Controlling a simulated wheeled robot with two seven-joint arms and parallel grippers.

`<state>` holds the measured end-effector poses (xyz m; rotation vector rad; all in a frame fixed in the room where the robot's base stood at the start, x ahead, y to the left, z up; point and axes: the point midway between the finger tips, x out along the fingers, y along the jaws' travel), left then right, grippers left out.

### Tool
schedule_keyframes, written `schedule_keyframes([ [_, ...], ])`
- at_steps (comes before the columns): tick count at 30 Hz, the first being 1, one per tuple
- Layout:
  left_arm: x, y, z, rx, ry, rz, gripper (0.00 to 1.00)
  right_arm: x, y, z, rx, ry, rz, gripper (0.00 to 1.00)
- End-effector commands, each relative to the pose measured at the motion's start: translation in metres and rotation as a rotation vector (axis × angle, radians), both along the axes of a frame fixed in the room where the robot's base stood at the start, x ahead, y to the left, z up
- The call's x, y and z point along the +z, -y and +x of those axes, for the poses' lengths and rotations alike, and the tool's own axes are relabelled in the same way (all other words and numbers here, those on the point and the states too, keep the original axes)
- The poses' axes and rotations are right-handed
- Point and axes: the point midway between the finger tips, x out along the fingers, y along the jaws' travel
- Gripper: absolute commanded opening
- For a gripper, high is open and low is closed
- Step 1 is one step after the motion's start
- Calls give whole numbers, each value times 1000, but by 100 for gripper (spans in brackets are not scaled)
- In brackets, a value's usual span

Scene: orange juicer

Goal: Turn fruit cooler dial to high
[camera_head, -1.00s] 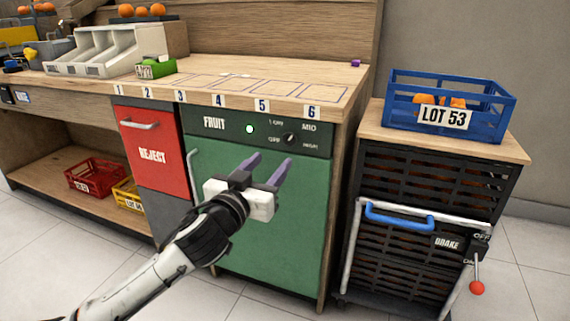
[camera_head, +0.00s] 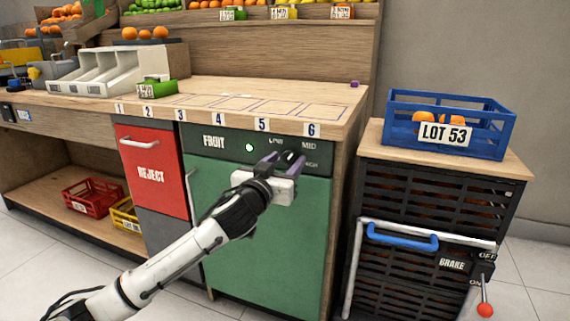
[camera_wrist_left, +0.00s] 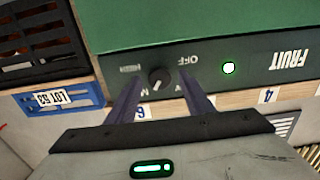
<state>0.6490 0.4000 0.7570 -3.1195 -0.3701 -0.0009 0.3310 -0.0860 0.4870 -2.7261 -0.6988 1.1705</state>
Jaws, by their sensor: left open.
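The fruit cooler has a green door (camera_head: 262,235) and a dark panel marked FRUIT (camera_head: 214,142). Its small black dial (camera_wrist_left: 159,77) sits among OFF, LOW, MID and HIGH labels; the wrist view is upside down. A pale mark on the dial points toward the label side near the counter, but its exact setting is hard to tell. My left gripper (camera_head: 281,160) is open at the panel. In the left wrist view its purple fingers (camera_wrist_left: 161,88) stand on either side of the dial, apart from it, and partly cover the LOW and MID labels. My right gripper is out of view.
A green light (camera_head: 250,147) glows on the panel. A wooden counter (camera_head: 230,88) overhangs it. The red REJECT door (camera_head: 152,170) is at left. The cart (camera_head: 425,190) with a blue LOT 53 crate (camera_head: 447,142) stands at right.

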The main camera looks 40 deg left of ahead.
Motion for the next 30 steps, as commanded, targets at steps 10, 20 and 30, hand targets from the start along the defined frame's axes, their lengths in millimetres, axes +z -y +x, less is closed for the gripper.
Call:
schedule_keyframes([
  [10,0,0,0,0,-1,0,10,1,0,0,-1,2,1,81],
  [20,0,0,0,0,-11,33,7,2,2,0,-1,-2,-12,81],
  [30,2,0,-1,0,-65,244,7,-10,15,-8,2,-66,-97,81],
])
